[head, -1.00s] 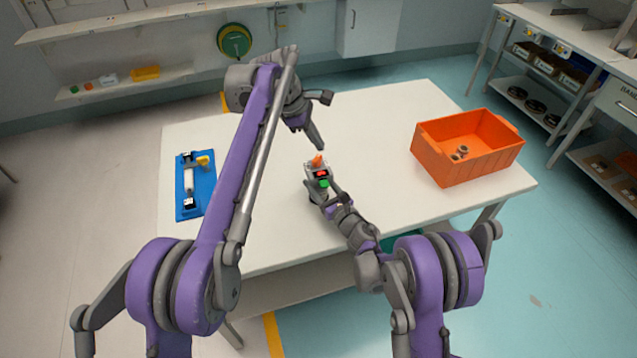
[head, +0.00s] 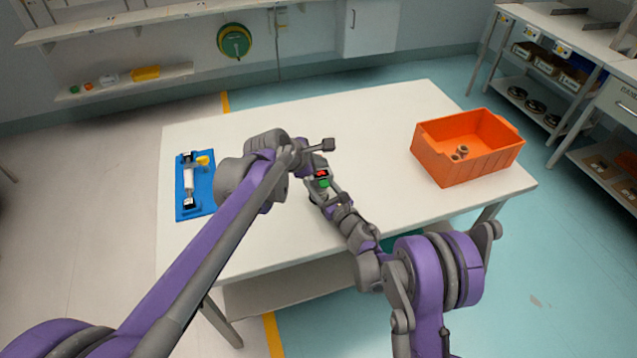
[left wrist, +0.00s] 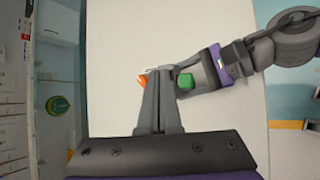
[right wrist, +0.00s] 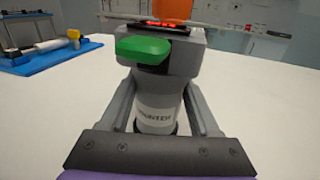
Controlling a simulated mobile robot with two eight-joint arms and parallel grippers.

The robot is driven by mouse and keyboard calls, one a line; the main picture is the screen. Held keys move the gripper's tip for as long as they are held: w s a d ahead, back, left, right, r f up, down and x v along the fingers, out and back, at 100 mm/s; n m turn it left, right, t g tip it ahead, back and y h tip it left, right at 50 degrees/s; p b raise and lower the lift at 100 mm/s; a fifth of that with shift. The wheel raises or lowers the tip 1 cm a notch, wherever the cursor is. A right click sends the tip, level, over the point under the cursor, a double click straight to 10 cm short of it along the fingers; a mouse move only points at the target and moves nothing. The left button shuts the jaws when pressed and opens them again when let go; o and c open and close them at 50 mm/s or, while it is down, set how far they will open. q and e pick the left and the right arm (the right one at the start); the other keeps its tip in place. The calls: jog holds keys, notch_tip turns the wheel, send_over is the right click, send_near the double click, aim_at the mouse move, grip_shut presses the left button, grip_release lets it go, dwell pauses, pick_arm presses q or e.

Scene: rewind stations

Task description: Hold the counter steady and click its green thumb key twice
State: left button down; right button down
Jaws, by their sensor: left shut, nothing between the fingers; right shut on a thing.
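The counter (head: 321,175) is a grey handheld body with a red display and a green thumb key (right wrist: 143,49). In the right wrist view it stands upright between the fingers of my right gripper (right wrist: 155,108), which is shut on its lower, labelled body (right wrist: 157,117). An orange part (right wrist: 180,12) shows on its top. My left gripper (left wrist: 160,72) is shut and empty over the counter. In the left wrist view the green key shows just right of its fingertips and the orange part just left. Whether the fingertips touch the counter cannot be told.
The white table (head: 385,115) is mostly clear around the counter. An orange crate (head: 465,165) with small parts inside stands on the right. A blue tray (head: 183,208) with a white cylinder and a yellow piece lies on the left.

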aim_at(327, 179)
pick_arm(q)
jog(key=shift+f, duration=2.5)
jog(key=shift+f, duration=0.1)
jog(key=shift+f, duration=0.5)
dwell(0.3)
jog(key=shift+r, duration=0.65)
jog(key=shift+r, duration=3)
